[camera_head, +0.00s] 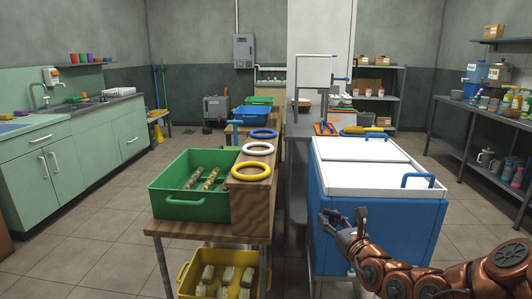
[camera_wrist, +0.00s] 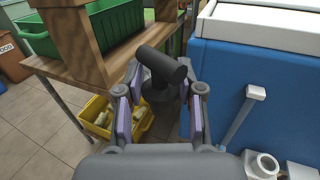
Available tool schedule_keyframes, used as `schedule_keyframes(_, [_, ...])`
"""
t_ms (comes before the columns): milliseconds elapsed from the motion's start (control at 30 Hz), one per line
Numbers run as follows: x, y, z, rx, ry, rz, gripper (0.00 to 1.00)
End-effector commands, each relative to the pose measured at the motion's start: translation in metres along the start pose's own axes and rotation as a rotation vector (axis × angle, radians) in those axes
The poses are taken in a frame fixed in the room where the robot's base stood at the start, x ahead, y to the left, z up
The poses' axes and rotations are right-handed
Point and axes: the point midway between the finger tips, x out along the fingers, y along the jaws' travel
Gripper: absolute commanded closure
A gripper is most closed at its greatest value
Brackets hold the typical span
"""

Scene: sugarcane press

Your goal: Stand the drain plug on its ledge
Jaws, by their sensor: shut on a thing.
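The drain plug (camera_wrist: 162,66) is a dark grey piece with a thick round crossbar on a stem, seen in the wrist view. My gripper (camera_wrist: 160,92) is shut on it, with a purple-padded finger on each side. The plug is tilted in this view, and its lower end is partly hidden by the gripper. In the head view my gripper (camera_head: 345,228) is in front of the blue chest (camera_head: 375,215), near its left front corner; the plug is too small there to make out clearly. I cannot pick out the ledge with certainty.
White pipe fittings (camera_wrist: 263,165) sit at the lower right beside the blue wall. A wooden table with a green crate (camera_head: 185,208) stands left, a yellow crate (camera_head: 182,283) below it. Blue, white and yellow rings (camera_head: 251,171) lie on a wooden block. Floor lies open at far left.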

Motion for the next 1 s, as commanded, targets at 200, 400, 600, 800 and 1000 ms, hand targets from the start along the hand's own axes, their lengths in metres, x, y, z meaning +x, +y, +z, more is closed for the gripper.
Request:
schedule_keyframes(200, [0.005,-0.002,0.023,0.0,-0.001,0.028,0.95])
schedule_keyframes(400, [0.009,-0.005,0.047,0.0,0.001,0.064,0.95])
schedule_keyframes(600, [0.014,-0.006,0.08,-0.001,0.0,0.132,0.95])
schedule_keyframes(800, [0.015,-0.006,0.105,-0.001,0.002,0.21,0.95])
schedule_keyframes(1000, [0.013,-0.004,0.124,-0.001,0.002,0.297,0.95])
